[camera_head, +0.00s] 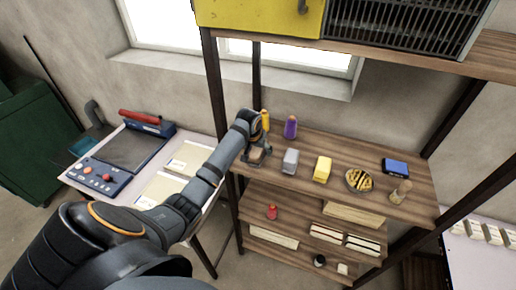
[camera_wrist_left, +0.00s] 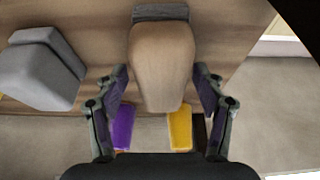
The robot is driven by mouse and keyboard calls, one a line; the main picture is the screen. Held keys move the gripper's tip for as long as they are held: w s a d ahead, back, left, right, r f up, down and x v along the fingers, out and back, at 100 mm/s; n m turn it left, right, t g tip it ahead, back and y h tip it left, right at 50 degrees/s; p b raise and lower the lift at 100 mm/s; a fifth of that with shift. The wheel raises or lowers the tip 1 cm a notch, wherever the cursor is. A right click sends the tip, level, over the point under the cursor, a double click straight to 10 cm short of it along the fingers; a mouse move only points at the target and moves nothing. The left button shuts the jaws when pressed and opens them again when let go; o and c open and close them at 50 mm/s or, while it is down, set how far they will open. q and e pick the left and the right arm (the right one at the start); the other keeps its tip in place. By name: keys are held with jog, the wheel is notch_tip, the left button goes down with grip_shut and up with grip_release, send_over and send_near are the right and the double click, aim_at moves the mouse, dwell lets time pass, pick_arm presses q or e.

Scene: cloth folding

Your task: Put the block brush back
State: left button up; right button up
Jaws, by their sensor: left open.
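The block brush (camera_wrist_left: 162,58) looks like a tan wooden block with a grey strip along its far end in the left wrist view. In the head view it shows as a small brown block (camera_head: 256,156) on the top shelf board, near the left end. My left gripper (camera_head: 257,153) is at the brush. In the left wrist view my left gripper (camera_wrist_left: 160,78) is open, with one finger on each side of the brush and a gap visible around it. My right gripper is not in view.
On the shelf board (camera_head: 330,150) stand a grey block (camera_head: 290,161), a yellow block (camera_head: 322,169), a purple bottle (camera_head: 290,128), a yellow bottle (camera_head: 265,120) close behind my gripper, a striped round item (camera_head: 359,181) and a blue box (camera_head: 395,167). A shelf post (camera_head: 216,90) stands left.

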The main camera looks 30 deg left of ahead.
pick_arm(q)
jog(key=shift+s+r, duration=0.15)
jog(key=shift+r, duration=0.25)
jog(key=b+v, duration=0.3)
jog(key=v, duration=0.7)
jog(key=shift+s+r, duration=0.25)
jog(key=shift+r, duration=0.15)
jog(key=shift+s+d+r, duration=0.1)
jog(key=shift+d+r, duration=0.05)
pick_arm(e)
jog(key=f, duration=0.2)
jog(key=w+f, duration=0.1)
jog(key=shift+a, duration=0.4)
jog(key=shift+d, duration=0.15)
